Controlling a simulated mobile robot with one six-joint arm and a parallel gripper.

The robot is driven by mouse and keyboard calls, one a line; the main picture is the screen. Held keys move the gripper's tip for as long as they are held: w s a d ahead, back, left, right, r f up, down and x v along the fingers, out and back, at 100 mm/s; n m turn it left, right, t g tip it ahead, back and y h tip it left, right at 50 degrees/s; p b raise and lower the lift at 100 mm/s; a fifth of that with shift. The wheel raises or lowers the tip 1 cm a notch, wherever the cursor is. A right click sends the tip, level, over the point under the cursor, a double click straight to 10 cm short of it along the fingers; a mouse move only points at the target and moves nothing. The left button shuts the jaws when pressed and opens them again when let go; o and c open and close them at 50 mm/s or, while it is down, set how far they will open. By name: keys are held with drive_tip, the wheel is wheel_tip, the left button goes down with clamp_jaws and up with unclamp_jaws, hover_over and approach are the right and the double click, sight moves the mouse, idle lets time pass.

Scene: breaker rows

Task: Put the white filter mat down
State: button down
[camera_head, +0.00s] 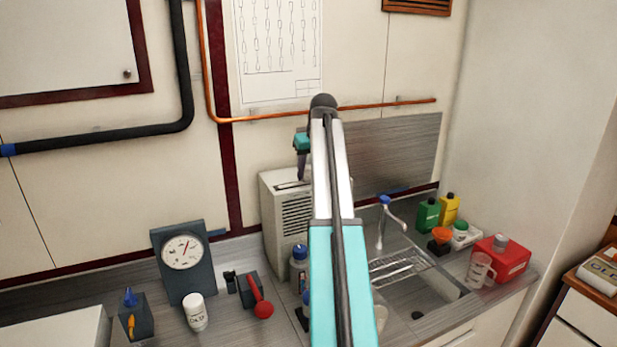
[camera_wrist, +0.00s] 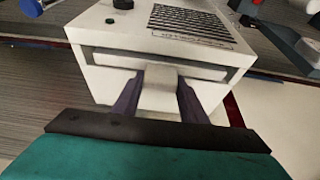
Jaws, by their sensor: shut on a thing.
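In the wrist view, my gripper (camera_wrist: 161,80) has its two dark purple fingers on either side of a pale block that I take as part of the white filter mat (camera_wrist: 159,93). It is shut on that piece. The fingers are right over the white vented housing (camera_wrist: 112,75), whose dark-edged slot runs across just beyond the fingertips. I cannot tell whether the mat touches the slot or sits in it. In the head view, the housing (camera_head: 272,212) stands on the counter, and my arm hides most of the gripper and the mat.
A sink (camera_head: 430,300) with a tap (camera_head: 385,215) lies right of the housing. A red box (camera_head: 505,262), a clear jug (camera_head: 480,270) and bottles stand beyond it.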

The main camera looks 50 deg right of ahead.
drive_tip(key=shift+f, duration=0.35)
drive_tip(key=c, duration=1.1)
unclamp_jaws()
drive_tip(key=shift+r, duration=0.25)
drive_tip(key=b+v, duration=0.3)
drive_tip(key=v, duration=0.8)
drive_tip(key=shift+r, duration=0.35)
drive_tip(key=shift+s+a, duration=0.1)
drive_tip(key=shift+s, duration=0.15)
